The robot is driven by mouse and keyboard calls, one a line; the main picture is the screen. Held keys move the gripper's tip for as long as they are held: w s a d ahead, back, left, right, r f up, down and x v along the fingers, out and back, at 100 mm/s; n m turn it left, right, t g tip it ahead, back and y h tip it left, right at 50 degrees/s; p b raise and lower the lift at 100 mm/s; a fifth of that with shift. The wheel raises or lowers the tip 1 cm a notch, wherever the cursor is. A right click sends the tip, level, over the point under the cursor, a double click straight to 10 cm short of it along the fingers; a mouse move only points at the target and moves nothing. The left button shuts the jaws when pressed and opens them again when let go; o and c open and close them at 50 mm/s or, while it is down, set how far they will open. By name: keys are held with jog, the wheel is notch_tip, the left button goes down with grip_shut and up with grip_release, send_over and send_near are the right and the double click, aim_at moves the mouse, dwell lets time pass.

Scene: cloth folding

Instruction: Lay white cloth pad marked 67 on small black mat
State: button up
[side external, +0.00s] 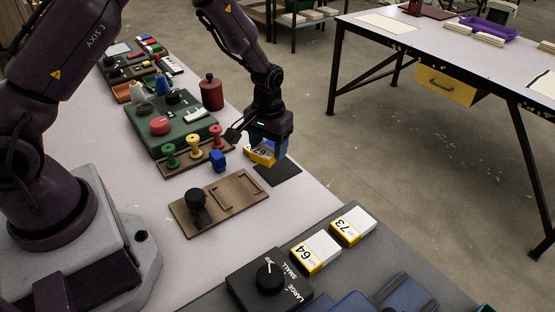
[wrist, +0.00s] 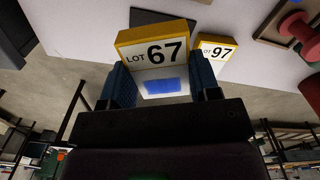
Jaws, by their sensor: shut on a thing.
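The white cloth pad marked 67 (wrist: 155,52), with a yellow labelled edge, is between the fingers of my gripper (wrist: 158,78) in the wrist view. My gripper is shut on it. In the side view the pad (side external: 262,154) is partly covered by the fingers of my gripper (side external: 267,151). The small black mat (side external: 281,174) lies on the table just below and to the right of the pad. Its dark surface also shows beyond the pad in the wrist view (wrist: 160,15). I cannot tell the exact height of the pad above the table.
A pad marked 97 (wrist: 219,50) is close beside the held pad in the wrist view. Pads marked 64 (side external: 316,252) and 73 (side external: 352,226) lie in front.

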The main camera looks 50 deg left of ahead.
aim_at(278, 169)
jog(key=shift+w+a+f, duration=0.1)
jog(key=shift+w+f, duration=0.95)
jog(key=shift+f, duration=0.2)
jog(key=shift+w+f, duration=0.15)
jog(key=shift+f, duration=0.75)
jog(key=shift+w+f, duration=0.1)
jog(key=shift+f, duration=0.8)
jog(key=shift+f, duration=0.1)
jog(key=o, duration=0.9)
